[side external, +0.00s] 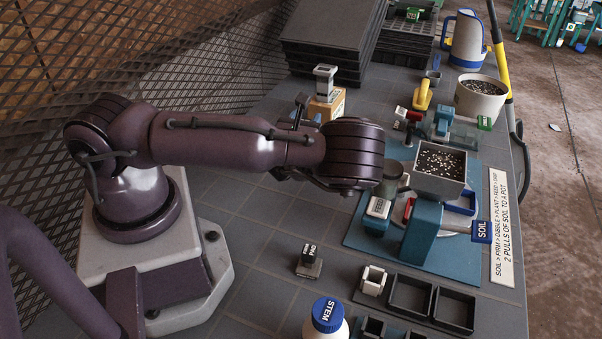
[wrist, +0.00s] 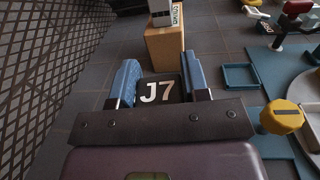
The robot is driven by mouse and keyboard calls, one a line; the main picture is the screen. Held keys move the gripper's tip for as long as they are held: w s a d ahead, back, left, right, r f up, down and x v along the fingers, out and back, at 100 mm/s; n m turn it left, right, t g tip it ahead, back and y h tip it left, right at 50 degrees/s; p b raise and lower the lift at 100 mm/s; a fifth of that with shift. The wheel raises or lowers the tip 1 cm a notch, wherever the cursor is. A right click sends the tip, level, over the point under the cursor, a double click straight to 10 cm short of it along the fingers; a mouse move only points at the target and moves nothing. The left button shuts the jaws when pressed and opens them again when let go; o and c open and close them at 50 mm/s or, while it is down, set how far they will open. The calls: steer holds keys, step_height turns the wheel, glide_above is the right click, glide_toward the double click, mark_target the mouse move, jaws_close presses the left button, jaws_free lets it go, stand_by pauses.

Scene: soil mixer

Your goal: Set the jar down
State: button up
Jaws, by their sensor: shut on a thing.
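In the wrist view my gripper (wrist: 160,78) is shut, with its two blue fingers on either side of a dark thing marked J7 (wrist: 158,91), which I take to be the jar. Only its dark, white-lettered face shows. Its lower part is hidden, and I cannot tell whether it touches the surface below. In the side view my wrist covers the gripper and most of what it holds.
A tan block (side external: 326,106) with a grey device stands ahead of the gripper; it also shows in the wrist view (wrist: 165,46). The blue soil machine (side external: 422,232) stands to the right. A STEM bottle (side external: 327,316) and black trays (side external: 410,295) are in front. Grey tabletop (side external: 255,240) lies clear.

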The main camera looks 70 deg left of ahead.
steer(key=s+d+m+t+h, duration=0.1)
steer(key=s+d, duration=0.3)
steer(key=d, duration=0.7)
step_height(320, 180, down, 8)
steer(key=shift+s+a+r, duration=0.1)
steer(key=shift+s+r, duration=0.05)
steer(key=shift+r, duration=0.05)
steer(key=shift+f, duration=0.15)
steer(key=o, duration=0.9)
steer(key=shift+o, duration=0.2)
steer(key=v, duration=0.7)
steer(key=shift+s, duration=0.3)
